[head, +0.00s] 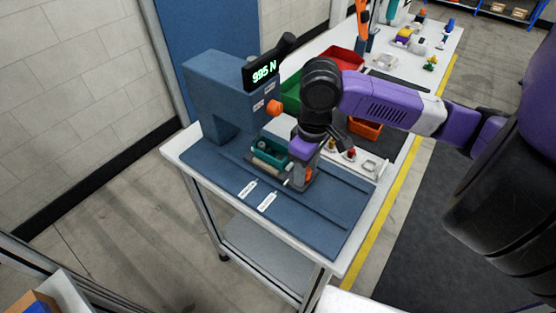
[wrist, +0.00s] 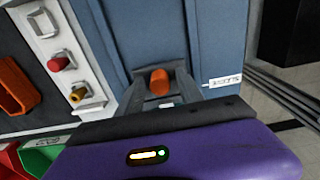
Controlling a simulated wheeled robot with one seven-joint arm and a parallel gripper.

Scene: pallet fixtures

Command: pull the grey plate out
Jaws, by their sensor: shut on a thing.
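The grey plate (head: 268,171) lies low on the blue slide bed (head: 318,212), and a teal tray (head: 269,149) with a pale roller sits on it. Most of the plate is hidden by the tray and my gripper. My gripper (head: 304,180) is down at the plate's right end. In the wrist view, its fingers are closed around an orange round handle (wrist: 159,82). How the handle joins the plate is hidden there.
A blue press-like stand (head: 213,92) with a lit force display (head: 264,74) and an orange knob rises behind the plate. The blue bed is clear to the front right. An orange bin (head: 365,130) and small knobs stand behind the gripper.

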